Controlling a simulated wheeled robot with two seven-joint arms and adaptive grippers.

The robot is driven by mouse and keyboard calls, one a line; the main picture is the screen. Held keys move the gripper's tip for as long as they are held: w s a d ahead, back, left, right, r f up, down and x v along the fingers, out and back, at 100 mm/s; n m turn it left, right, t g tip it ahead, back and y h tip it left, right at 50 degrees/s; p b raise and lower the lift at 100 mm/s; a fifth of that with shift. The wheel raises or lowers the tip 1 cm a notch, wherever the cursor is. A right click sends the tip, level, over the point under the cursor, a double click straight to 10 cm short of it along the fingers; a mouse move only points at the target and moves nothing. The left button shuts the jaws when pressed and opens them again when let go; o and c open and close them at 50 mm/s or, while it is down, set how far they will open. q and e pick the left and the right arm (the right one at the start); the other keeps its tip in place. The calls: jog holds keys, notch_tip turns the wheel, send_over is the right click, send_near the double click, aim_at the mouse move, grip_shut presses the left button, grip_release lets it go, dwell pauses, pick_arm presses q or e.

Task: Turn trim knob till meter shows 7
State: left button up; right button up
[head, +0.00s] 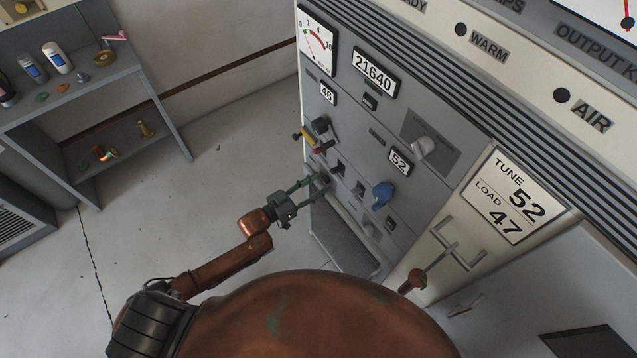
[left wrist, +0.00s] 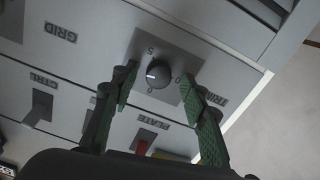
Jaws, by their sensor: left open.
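The trim knob (left wrist: 159,74) is a small dark round knob on a grey square plate in the left wrist view, which shows the panel upside down. Its white mark points left in that picture. My left gripper (head: 318,184) is open by the lower left of the panel in the head view; its green fingers (left wrist: 159,98) lie on both sides of the knob in the wrist view, and contact cannot be told. In the head view the gripper largely covers the knob. The meter (head: 317,42) is at the panel's top left, too small to read surely. My right gripper is not in view.
Red and yellow levers (head: 311,142) stand just above the left gripper. Handles (head: 459,242) stick out of the rack. A shelf (head: 90,92) with small items is at left; the floor between is clear.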

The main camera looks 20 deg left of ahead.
pick_arm(q)
jog(key=v, duration=1.1)
jog(key=shift+s, duration=0.15)
jog(key=shift+a, duration=0.15)
jog(key=s+a+f+n+g+y, duration=0.1)
jog(key=a+f+y, duration=0.3)
jog(key=f, duration=0.7)
jog(key=s+a+f+n+g+y, duration=0.1)
jog(key=s+a+f+y, duration=0.15)
jog(key=a+f, duration=0.65)
jog(key=s+a+f+n+g+y, duration=0.1)
jog(key=s+f+g+y, duration=0.1)
jog(key=s+f, duration=0.45)
jog(key=s+a+f+g+y, duration=0.1)
jog(key=s+f, duration=0.2)
jog(key=f, duration=0.6)
jog(key=s+d+f+g, duration=0.1)
jog(key=s+f+g, duration=0.1)
jog(key=s+f, duration=0.4)
jog(key=s+d+f+g+y, duration=0.1)
jog(key=s+f, duration=0.4)
jog(key=s, duration=1.1)
jog(key=s+d+f+n+g, duration=0.1)
jog(key=s+d+f+g, duration=0.2)
jog(key=s, duration=0.9)
notch_tip(320, 180, down, 4)
jog(key=shift+d+r+g+y, duration=0.15)
jog(key=shift+g+y, duration=0.2)
jog(key=shift+g, duration=0.85)
jog(key=shift+c, duration=0.2)
